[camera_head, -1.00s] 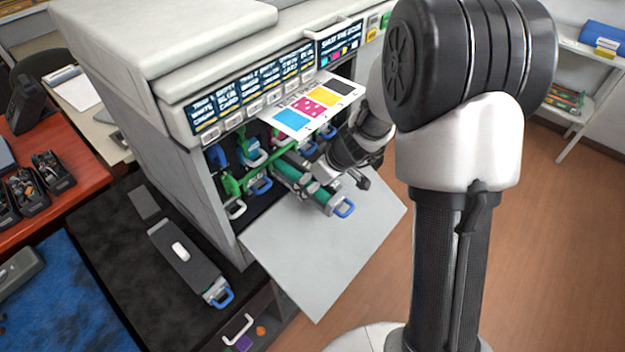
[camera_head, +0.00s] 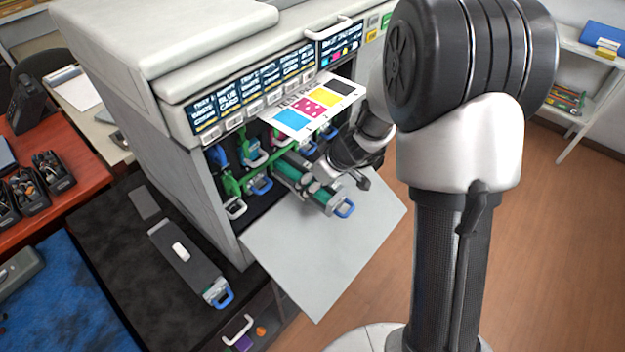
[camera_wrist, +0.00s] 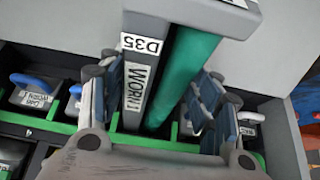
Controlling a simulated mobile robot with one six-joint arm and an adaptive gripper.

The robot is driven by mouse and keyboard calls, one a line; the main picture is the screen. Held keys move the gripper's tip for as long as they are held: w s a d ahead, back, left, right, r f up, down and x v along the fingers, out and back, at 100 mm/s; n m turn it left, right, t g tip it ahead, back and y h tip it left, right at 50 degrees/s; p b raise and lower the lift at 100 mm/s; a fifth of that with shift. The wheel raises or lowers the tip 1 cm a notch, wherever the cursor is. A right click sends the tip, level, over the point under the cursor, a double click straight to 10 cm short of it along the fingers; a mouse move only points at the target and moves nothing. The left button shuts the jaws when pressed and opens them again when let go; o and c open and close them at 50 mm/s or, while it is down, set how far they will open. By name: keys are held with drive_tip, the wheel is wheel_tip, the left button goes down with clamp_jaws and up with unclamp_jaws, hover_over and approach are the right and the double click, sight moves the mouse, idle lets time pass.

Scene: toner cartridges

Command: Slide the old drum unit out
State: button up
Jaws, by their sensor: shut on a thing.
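The old drum unit (camera_head: 320,194) has a green roller, a grey body and a blue handle at its outer end. It sticks well out of the printer's open front (camera_head: 262,205), above the lowered grey door. In the wrist view its grey body and green roller (camera_wrist: 186,75) lie between my fingers, with labels reading "D35" and "WORN". My gripper (camera_wrist: 160,80) is shut on it, one finger on each side. In the head view my gripper (camera_head: 324,178) reaches it from the upper right. The unit's inner end is hidden in the head view.
The lowered door (camera_head: 325,250) lies below the unit. Other blue-handled cartridges (camera_wrist: 35,92) sit beside it in the printer. A colour test page (camera_head: 312,106) juts out above. A dark grey unit with a blue handle (camera_head: 187,262) lies on the dark surface at left.

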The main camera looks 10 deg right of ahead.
clamp_jaws()
drive_tip(key=shift+s+d+b, duration=0.7)
drive_tip(key=shift+s+b, duration=0.2)
drive_tip(key=s+d, duration=0.6)
drive_tip(key=s, duration=0.2)
drive_tip(key=shift+s+r, duration=0.15)
idle(0.3)
drive_tip(key=shift+s+d+r, duration=0.35)
drive_tip(key=shift+s+d, duration=0.15)
drive_tip(key=shift+s, duration=0.2)
drive_tip(key=shift+s+d+r, duration=0.3)
drive_tip(key=shift+s+d, duration=0.15)
drive_tip(key=shift+s, duration=0.2)
drive_tip(key=shift+s+d+r, duration=0.35)
drive_tip(key=shift+s+d, duration=0.15)
drive_tip(key=shift+s, duration=0.2)
